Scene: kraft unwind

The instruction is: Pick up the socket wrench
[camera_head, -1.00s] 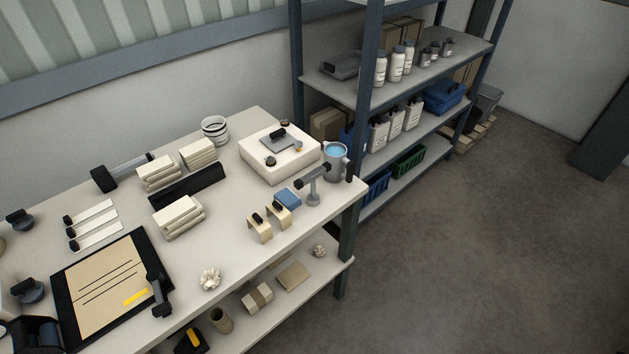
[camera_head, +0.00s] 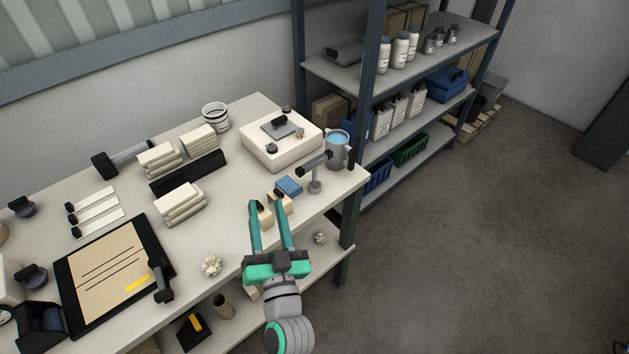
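I cannot clearly identify the socket wrench. A dark tool with a thick head (camera_head: 160,281) lies across the right edge of the clipboard (camera_head: 165,246), near the table's front edge. A long grey and black tool (camera_head: 122,158) lies at the back left of the table; either could be it, but details are too small to tell. My green gripper (camera_head: 266,203) is open, with a gap between its two fingers. It is at the table's front edge, right of both tools, its tips overlapping the small beige stands (camera_head: 265,217) in the picture. I cannot tell whether it touches them.
Folded cloth stacks (camera_head: 181,203) and a black strip (camera_head: 187,173) occupy the table's middle. A loaded shelf (camera_head: 400,90) stands behind. Floor on the right is clear.

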